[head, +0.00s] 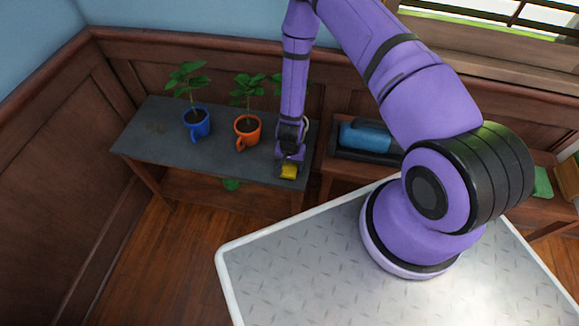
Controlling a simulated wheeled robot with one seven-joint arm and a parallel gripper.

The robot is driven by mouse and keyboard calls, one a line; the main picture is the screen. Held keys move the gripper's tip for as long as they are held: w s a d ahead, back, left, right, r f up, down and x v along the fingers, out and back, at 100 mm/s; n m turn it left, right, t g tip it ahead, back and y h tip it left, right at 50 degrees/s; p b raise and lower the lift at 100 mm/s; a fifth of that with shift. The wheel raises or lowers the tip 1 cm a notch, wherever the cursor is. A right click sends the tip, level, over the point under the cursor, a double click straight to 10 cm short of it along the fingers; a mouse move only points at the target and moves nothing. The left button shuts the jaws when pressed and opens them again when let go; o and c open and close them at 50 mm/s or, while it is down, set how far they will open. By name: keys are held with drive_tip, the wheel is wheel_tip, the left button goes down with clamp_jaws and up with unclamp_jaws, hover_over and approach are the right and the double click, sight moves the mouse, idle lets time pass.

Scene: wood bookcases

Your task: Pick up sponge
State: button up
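A small yellow block, which looks like the sponge (289,172), is at the right front corner of the dark grey shelf top (205,160). My gripper (290,160) reaches down from above right at it, and the fingertips meet or overlap its upper part in the head view. The fingers are small and partly hidden by the wrist, so I cannot tell whether they are open or shut on it. I also cannot tell whether the block rests on the shelf or is slightly raised.
A blue mug (196,124) and an orange mug (247,131), both with plants, stand left of my gripper. Another plant is partly hidden behind my arm. A blue object (365,137) lies on the lower bookcase to the right. The shelf's left end is clear.

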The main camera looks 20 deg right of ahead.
drive_tip(key=c, duration=0.6)
drive_tip(key=shift+r, duration=0.1)
drive_tip(key=shift+r, duration=0.45)
drive_tip(key=r, duration=0.2)
drive_tip(key=shift+s+r, duration=0.3)
drive_tip(key=s, duration=0.5)
drive_tip(key=s+r, duration=0.1)
drive_tip(key=s, duration=0.9)
drive_tip(key=shift+s+r, duration=0.15)
drive_tip(key=shift+s, duration=0.1)
